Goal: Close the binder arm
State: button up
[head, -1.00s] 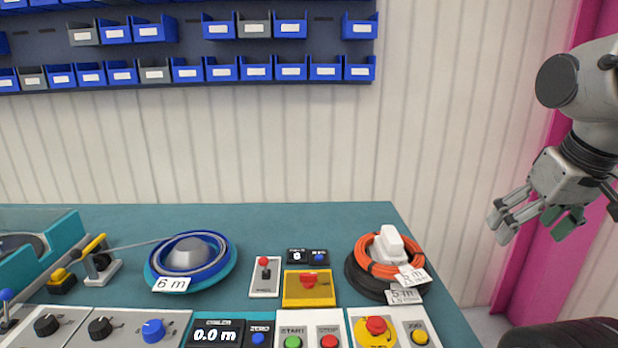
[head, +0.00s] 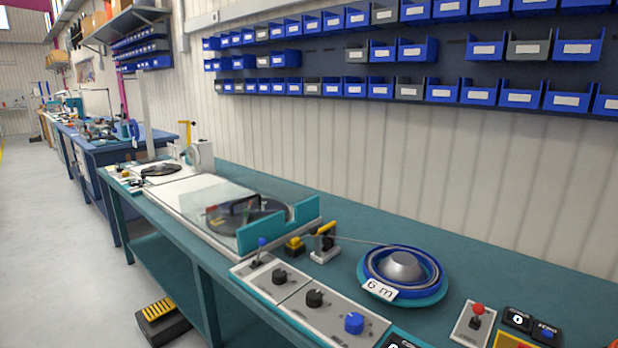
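No part is labelled as the binder arm, so I cannot tell for certain which it is. A small grey device with a raised yellow handle (head: 327,229) stands on the teal bench, beside a yellow-and-black block (head: 295,245). A thin cable runs from near it to the blue coil (head: 402,264) tagged 6 m. A machine with a yellow T-shaped upright (head: 187,131) and a white reel-like part (head: 202,155) stands at the bench's far end. My gripper is out of view.
A machine with a clear cover (head: 235,205) and teal side walls sits mid-bench. A panel with black and blue knobs (head: 314,298) lines the front edge. A foot pedal (head: 160,318) is on the floor. The floor at left (head: 50,240) is clear. Blue bins hang above.

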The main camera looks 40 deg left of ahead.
aim_at(188, 122)
jog(key=j+u, duration=0.2)
jog(key=u, duration=0.2)
jog(key=k+j+u, duration=0.1)
jog(key=j+u, duration=0.2)
jog(key=u, duration=0.15)
jog(key=j+u, duration=0.2)
jog(key=u, duration=0.2)
jog(key=j+u, duration=0.25)
jog(key=u, duration=0.2)
jog(key=i+j+u, duration=0.1)
jog(key=u, duration=0.3)
jog(key=i+j+u, duration=0.1)
jog(key=j+u, duration=0.2)
jog(key=u, duration=0.15)
jog(key=i+j+u, duration=0.15)
jog(key=i+u, duration=0.4)
jog(key=i, duration=0.15)
jog(key=i+j+z, duration=0.15)
jog(key=i, duration=0.8)
jog(key=i+l, duration=0.1)
jog(key=i, duration=2.75)
jog(key=i+z, duration=0.4)
jog(key=i+j+z, duration=0.1)
jog(key=i+z, duration=0.15)
jog(key=z, duration=0.2)
